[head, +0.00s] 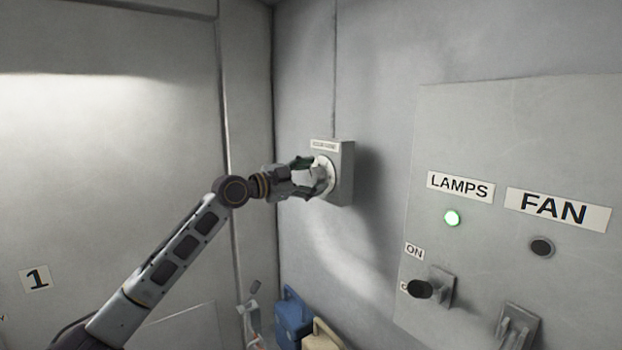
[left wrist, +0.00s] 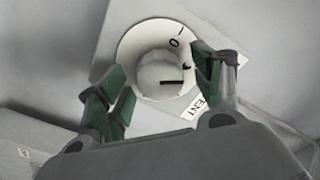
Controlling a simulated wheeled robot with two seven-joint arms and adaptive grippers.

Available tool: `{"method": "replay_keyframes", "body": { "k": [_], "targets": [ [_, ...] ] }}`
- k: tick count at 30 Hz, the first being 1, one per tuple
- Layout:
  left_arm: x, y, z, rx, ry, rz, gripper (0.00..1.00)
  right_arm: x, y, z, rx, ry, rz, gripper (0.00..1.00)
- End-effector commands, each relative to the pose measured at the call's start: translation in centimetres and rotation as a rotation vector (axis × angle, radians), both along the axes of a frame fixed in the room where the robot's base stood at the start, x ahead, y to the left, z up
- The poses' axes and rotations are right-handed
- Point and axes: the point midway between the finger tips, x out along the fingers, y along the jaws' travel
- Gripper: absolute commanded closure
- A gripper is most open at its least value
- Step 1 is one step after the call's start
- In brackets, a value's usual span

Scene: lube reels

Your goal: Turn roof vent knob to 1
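The roof vent knob (left wrist: 158,70) is a round grey knob on a white dial (left wrist: 128,48). The dial bears a "0" and other black marks; I cannot tell its setting for sure. It sits on a grey wall box (head: 346,172) with a small label (head: 324,145) on top, unreadable in the head view. "ENT" shows on the label in the left wrist view (left wrist: 205,108). My left gripper (head: 312,177) is at the dial, its green-padded fingers apart on either side of the knob (left wrist: 163,88). I see no clear contact. My right gripper is not in view.
Blue (head: 292,318) and cream (head: 320,338) containers stand below the box. The wall around the box is clear.

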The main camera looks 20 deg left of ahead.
Motion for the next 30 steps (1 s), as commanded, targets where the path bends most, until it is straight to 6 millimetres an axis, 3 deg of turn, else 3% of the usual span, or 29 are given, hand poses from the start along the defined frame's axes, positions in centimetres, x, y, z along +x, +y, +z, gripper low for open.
{"method": "replay_keyframes", "body": {
  "k": [6, 14, 30],
  "targets": [
    [0.0, 0.0, 0.0, 0.0, 0.0, 0.0, 0.34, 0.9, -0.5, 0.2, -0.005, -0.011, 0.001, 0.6],
    [-0.6, 0.6, -0.1, 0.0, 0.0, 0.001, 0.34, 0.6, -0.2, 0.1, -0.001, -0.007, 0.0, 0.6],
    [-4.6, 3.7, -0.1, 0.001, 0.001, 0.001, 0.34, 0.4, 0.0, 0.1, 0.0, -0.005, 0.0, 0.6]
  ]
}}
